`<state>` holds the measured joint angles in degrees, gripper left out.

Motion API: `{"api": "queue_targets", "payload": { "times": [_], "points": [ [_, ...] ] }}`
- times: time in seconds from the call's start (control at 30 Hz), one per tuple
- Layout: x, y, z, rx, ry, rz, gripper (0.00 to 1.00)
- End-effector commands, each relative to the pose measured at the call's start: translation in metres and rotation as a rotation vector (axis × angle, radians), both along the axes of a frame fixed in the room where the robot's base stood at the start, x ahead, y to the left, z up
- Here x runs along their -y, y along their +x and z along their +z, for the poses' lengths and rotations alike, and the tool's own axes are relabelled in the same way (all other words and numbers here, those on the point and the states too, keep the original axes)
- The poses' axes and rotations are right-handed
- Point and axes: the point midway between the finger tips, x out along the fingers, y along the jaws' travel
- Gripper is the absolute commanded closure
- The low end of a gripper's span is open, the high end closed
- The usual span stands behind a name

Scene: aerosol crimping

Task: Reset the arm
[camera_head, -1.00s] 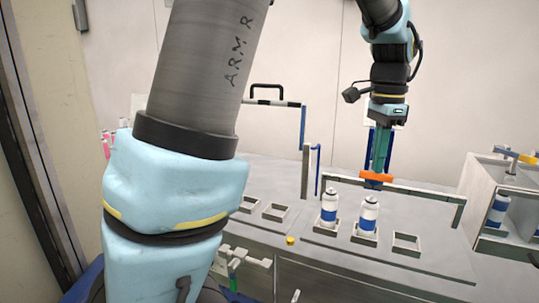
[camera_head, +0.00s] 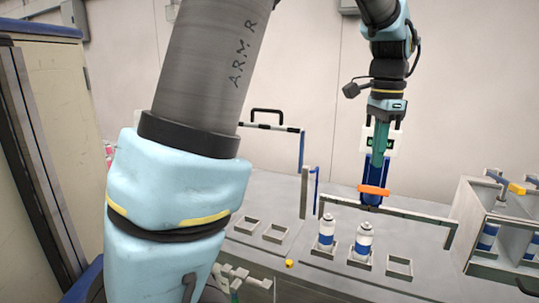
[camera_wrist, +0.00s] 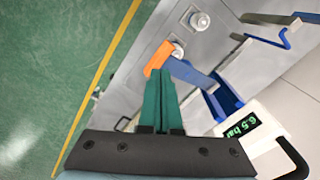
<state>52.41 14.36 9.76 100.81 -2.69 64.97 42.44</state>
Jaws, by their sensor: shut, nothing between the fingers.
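My gripper (camera_head: 378,164) hangs pointing down over the bench, and its teal fingers are together with nothing between them. In the wrist view the shut fingers (camera_wrist: 160,80) point toward an orange handle on a blue lever. In the head view the orange handle (camera_head: 374,190) shows just below the fingertips, in front of a blue fixture. It also shows in the wrist view (camera_wrist: 158,58), near the tips; I cannot tell whether they touch.
Two blue-and-white cans (camera_head: 326,232) (camera_head: 363,241) stand in bench holders, beside an empty holder (camera_head: 399,266). A grey rack (camera_head: 478,215) with more cans stands at right. A low rail (camera_head: 410,213) crosses the bench. A pressure display (camera_wrist: 241,126) reads 6.5 bar.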

Motion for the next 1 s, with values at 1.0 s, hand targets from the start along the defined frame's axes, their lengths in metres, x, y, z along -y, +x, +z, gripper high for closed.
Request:
{"api": "queue_targets", "payload": {
  "times": [1.0],
  "points": [
    [-0.300,-0.042,-0.166,0.103,-0.109,1.373,1.00]
  ]
}}
